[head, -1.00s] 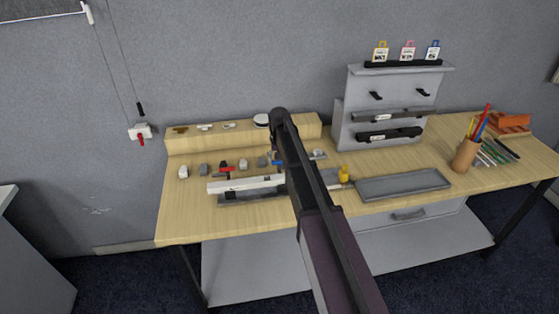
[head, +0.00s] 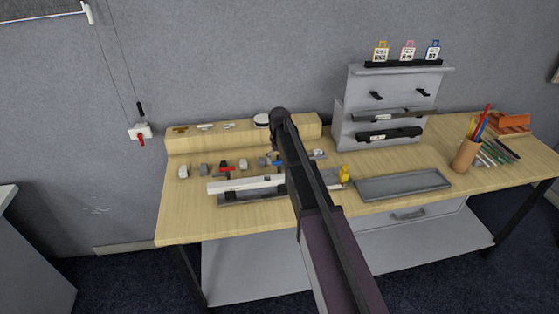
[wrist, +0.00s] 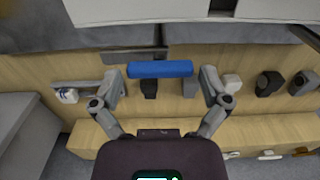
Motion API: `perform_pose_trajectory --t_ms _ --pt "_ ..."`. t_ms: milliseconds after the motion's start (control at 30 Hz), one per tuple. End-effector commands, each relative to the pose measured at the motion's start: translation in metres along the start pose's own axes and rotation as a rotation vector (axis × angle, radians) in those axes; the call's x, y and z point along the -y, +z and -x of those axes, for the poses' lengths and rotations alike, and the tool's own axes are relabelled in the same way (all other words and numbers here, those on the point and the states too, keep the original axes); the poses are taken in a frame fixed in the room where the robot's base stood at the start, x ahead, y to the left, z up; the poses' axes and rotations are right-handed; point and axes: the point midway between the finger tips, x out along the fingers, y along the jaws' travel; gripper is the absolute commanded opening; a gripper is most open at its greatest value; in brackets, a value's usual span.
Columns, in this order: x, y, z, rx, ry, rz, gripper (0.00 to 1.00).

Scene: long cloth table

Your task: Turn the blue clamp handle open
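The blue clamp handle (wrist: 160,69) is a bar lying crosswise in the wrist view. A small part of the blue clamp handle (head: 278,163) shows beside my arm in the head view. My gripper (wrist: 161,78) is open, with one finger near each end of the bar. A narrow gap seems to remain at each end; contact cannot be told for certain. In the head view my arm hides most of the gripper and the clamp.
A red handle (head: 227,168) stands to the left, behind a white bar (head: 232,186). Several small grey and black blocks are nearby. A raised wooden ledge (head: 215,141) runs behind. A grey tray (head: 402,185) and a yellow item (head: 344,173) are to the right.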

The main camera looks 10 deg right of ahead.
Motion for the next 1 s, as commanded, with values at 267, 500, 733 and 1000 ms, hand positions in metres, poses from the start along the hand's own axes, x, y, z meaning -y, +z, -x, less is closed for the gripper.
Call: perform_pose_trajectory --t_ms 267,500,733,1000 --pt "0.0000 -0.0002 0.0001 -0.001 0.000 -0.002 1.00" --pt "0.0000 -0.0003 0.0001 -0.001 0.000 -0.019 1.00" --pt "0.0000 -0.0003 0.0001 -0.001 0.000 -0.095 1.00" --pt "0.0000 -0.0003 0.0001 -0.001 0.000 -0.256 1.00"
